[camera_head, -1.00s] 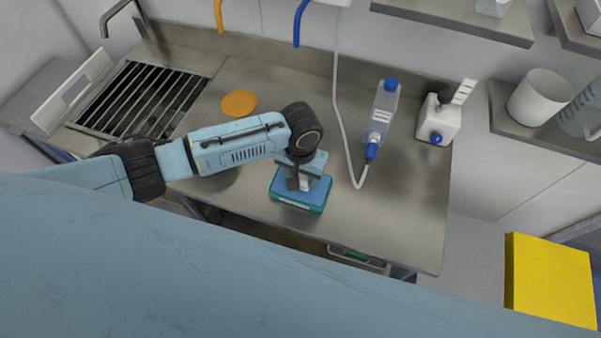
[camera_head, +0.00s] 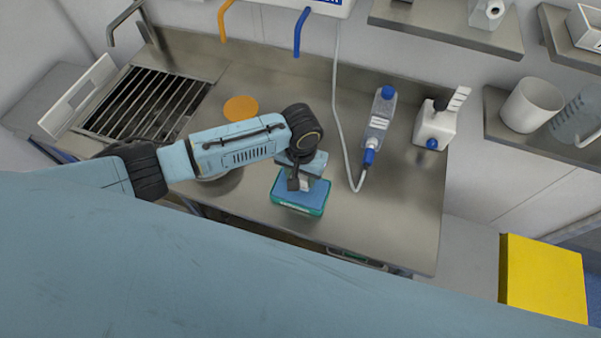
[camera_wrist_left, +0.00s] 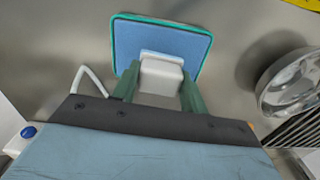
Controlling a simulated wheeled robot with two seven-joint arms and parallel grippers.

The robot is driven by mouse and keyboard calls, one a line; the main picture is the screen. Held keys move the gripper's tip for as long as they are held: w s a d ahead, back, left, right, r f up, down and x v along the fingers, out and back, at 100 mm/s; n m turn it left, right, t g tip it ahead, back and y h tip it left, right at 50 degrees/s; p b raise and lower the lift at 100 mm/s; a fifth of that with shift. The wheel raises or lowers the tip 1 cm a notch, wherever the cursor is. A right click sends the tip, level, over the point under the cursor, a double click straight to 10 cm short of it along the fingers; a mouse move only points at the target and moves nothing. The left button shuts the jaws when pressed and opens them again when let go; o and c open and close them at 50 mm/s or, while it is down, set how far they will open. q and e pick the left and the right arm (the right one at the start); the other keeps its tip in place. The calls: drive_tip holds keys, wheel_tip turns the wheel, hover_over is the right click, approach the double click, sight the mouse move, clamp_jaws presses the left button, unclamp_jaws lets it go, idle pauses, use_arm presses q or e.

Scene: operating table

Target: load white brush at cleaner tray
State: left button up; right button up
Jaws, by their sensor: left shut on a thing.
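My left gripper (camera_head: 300,182) reaches in from the left, pointing down over a small blue tray with a green rim (camera_head: 318,195). In the left wrist view, the green fingers of this gripper (camera_wrist_left: 160,90) are shut on a white block-like piece, the white brush (camera_wrist_left: 161,75). The brush lies in front of the blue tray surface (camera_wrist_left: 190,47) in that view. I cannot tell whether it touches the tray. In the head view the brush is mostly hidden by the gripper. My right gripper is not in view.
A slatted sink (camera_head: 150,103) is at the left, with an orange disc (camera_head: 241,108) beside it. A clear bottle (camera_head: 380,120) with a hose and a white canister (camera_head: 434,125) stand at the back right. The steel counter (camera_head: 395,205) is free right of the tray.

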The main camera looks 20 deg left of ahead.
sight(300, 175)
use_arm(q)
wheel_tip(300, 175, up, 2)
drive_tip(key=shift+r+p, duration=0.2)
drive_tip(key=shift+p, duration=0.7)
drive_tip(key=shift+r, duration=0.95)
drive_tip(key=shift+w, duration=0.1)
drive_tip(key=w+a+r+n+b, duration=0.1)
drive_tip(key=a+r+b, duration=0.4)
drive_tip(key=b, duration=1.3)
drive_tip(key=a, duration=0.3)
drive_tip(key=shift+w+a+r, duration=0.25)
drive_tip(key=shift+w+a, duration=0.05)
drive_tip(key=shift+w, duration=0.05)
drive_tip(key=shift+a, duration=0.1)
